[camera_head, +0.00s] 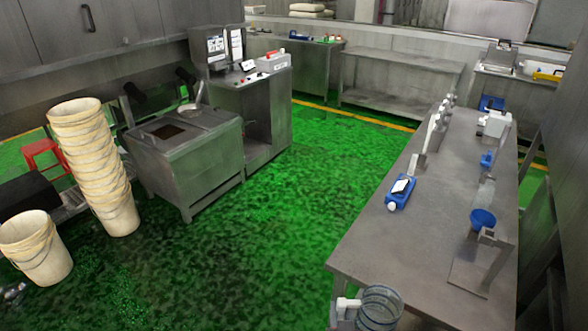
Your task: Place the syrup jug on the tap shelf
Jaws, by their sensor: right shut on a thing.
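A clear, ribbed round container (381,307), which looks like the syrup jug, is at the bottom edge, in front of the near end of the steel table. My right gripper (347,306) shows as a pale shape at its left side and is shut on it. The picture's lower edge cuts off the jug's lower part, and the grip itself is small and partly hidden. My left gripper is not clearly seen. I cannot tell which surface is the tap shelf; a metal stand (468,275) with an upright and a blue funnel (483,219) stands on the table.
The long steel table (372,247) carries a blue item (400,192) and a row of small metal fixtures (437,130). Stacked buckets (95,165) and a steel vat (195,165) stand at left. The green floor (270,235) between is clear.

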